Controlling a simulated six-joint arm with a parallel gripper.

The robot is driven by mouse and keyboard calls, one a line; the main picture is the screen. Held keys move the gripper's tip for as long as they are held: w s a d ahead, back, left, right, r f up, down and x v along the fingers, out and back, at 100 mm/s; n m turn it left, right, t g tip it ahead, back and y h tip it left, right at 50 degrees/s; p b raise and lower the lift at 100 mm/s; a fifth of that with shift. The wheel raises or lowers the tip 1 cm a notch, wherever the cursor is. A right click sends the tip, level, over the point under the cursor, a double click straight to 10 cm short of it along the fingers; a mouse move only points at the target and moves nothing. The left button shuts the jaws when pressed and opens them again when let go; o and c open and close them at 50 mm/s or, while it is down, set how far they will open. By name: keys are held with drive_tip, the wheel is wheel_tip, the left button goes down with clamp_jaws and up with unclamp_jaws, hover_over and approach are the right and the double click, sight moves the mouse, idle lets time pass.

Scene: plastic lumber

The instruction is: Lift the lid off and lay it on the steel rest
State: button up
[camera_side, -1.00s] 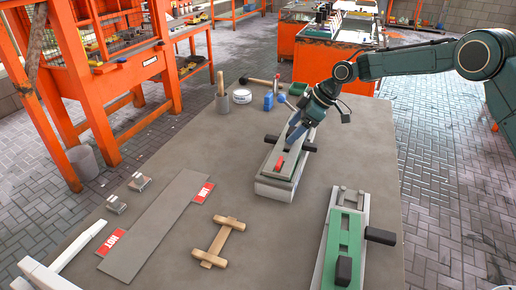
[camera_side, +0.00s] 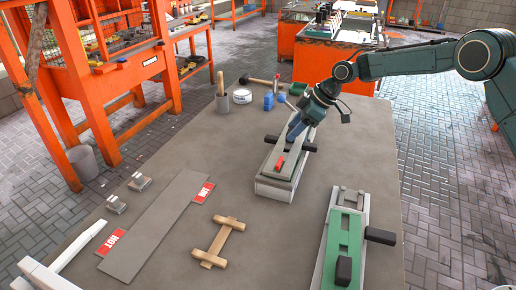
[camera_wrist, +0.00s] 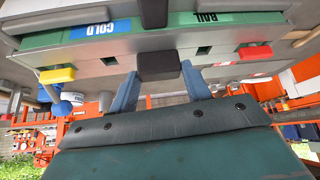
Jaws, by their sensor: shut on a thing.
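My gripper (camera_side: 293,135) is over the grey mould (camera_side: 272,190) in the middle of the table. In the wrist view its two blue fingers (camera_wrist: 160,71) are on either side of a black block-shaped knob (camera_wrist: 158,66) and shut on it. The knob belongs to the long grey lid (camera_wrist: 105,68), which has a yellow tab (camera_wrist: 57,75) at one end and a red tab (camera_wrist: 256,53) at the other. In the side view the red tab (camera_side: 279,161) faces the camera. Whether the lid is clear of the mould cannot be told. A flat grey plate (camera_side: 158,227) with red labels lies at left.
A second mould with a green top (camera_side: 344,238) and black handle stands at front right. A wooden H-shaped piece (camera_side: 219,242) lies between it and the plate. Small metal blocks (camera_side: 139,182) lie left of the plate. A white tub (camera_side: 242,97) stands farther back.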

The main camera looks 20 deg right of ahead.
wheel_tip(320, 180, up, 10)
idle(0.7)
drive_tip(key=shift+a, duration=0.1)
idle(0.4)
drive_tip(key=s+a+f, duration=0.2)
drive_tip(key=a, duration=1.1)
drive_tip(key=s+a+f, duration=0.3)
drive_tip(key=a, duration=0.9)
drive_tip(key=s+a+f, duration=0.2)
drive_tip(key=a+f, duration=0.1)
drive_tip(key=a, duration=1)
drive_tip(key=shift+s+a+f, duration=0.25)
drive_tip(key=shift+a, duration=0.05)
clamp_jaws()
drive_tip(key=shift+f, duration=3.4)
